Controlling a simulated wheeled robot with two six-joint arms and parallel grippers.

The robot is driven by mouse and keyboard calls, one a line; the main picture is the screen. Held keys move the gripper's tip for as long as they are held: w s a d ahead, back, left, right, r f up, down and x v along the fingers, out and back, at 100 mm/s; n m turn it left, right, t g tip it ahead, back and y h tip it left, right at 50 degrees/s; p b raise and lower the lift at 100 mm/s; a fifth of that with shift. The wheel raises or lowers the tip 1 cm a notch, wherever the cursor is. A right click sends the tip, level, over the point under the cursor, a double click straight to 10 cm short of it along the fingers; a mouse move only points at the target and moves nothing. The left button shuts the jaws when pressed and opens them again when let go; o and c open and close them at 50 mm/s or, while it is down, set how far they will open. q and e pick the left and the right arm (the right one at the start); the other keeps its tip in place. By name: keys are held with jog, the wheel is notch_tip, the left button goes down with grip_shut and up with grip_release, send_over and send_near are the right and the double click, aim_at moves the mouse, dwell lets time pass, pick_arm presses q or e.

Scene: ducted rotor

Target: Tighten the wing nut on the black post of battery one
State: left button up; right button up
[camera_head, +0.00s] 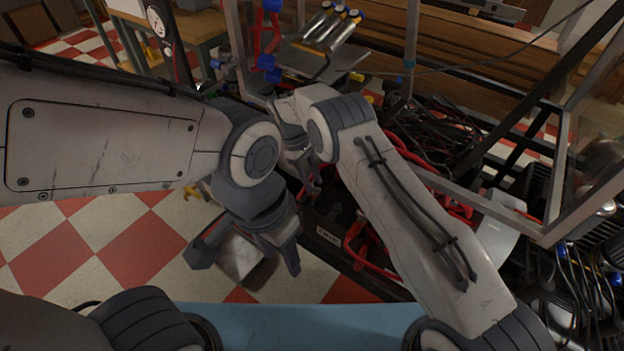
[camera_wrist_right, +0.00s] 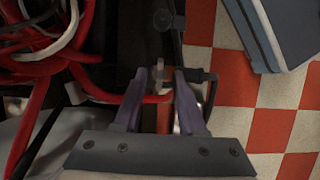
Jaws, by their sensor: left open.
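My right gripper (camera_wrist_right: 161,76) points down over the edge of a black battery (camera_wrist_right: 122,45). Its two fingers are apart. A small grey metal piece, which looks like the wing nut (camera_wrist_right: 159,70), shows between the fingertips, closer to the left finger; I cannot tell whether they touch it. A red cable (camera_wrist_right: 110,97) runs to just below it. In the head view the right gripper (camera_head: 312,185) is partly hidden by my arms, above the dark battery area.
Red cables (camera_head: 362,240) loop right of the right gripper. A metal frame (camera_head: 550,235) encloses the bench at the right, with black cables (camera_head: 437,135) inside. Checkered floor (camera_head: 100,250) lies open at the left. Tools with silver bodies (camera_head: 330,25) lie at the back.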

jog(key=p+v, duration=0.1)
jog(key=v, duration=0.9)
jog(key=shift+r+p, duration=0.2)
jog(key=shift+p, duration=0.15)
dwell(0.3)
